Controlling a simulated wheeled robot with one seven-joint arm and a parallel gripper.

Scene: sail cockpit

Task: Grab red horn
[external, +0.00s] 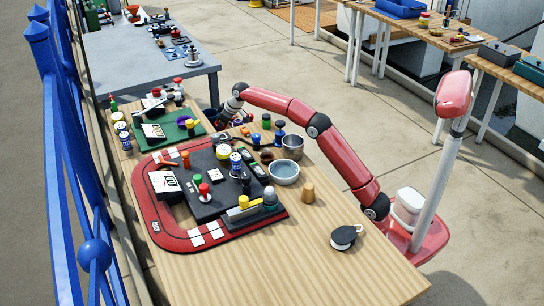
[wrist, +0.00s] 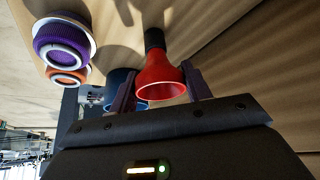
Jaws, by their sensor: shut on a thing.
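The red horn (wrist: 160,78) has a flared red bell and a black bulb end, and shows in the middle of the wrist view. Its bell faces my gripper (wrist: 160,90), and the two dark fingers are shut on the bell from either side. In the external view my gripper (external: 230,115) is low at the far right edge of the wooden table (external: 310,245). The horn is too small and too covered there to make out clearly.
In the wrist view a purple ribbed item (wrist: 62,42), an orange one (wrist: 67,75) and a blue item (wrist: 118,78) are close by. On the table, a metal pot (external: 292,147), a grey bowl (external: 284,173) and a red-edged mat (external: 140,190) stand nearer. The near right table is mostly clear.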

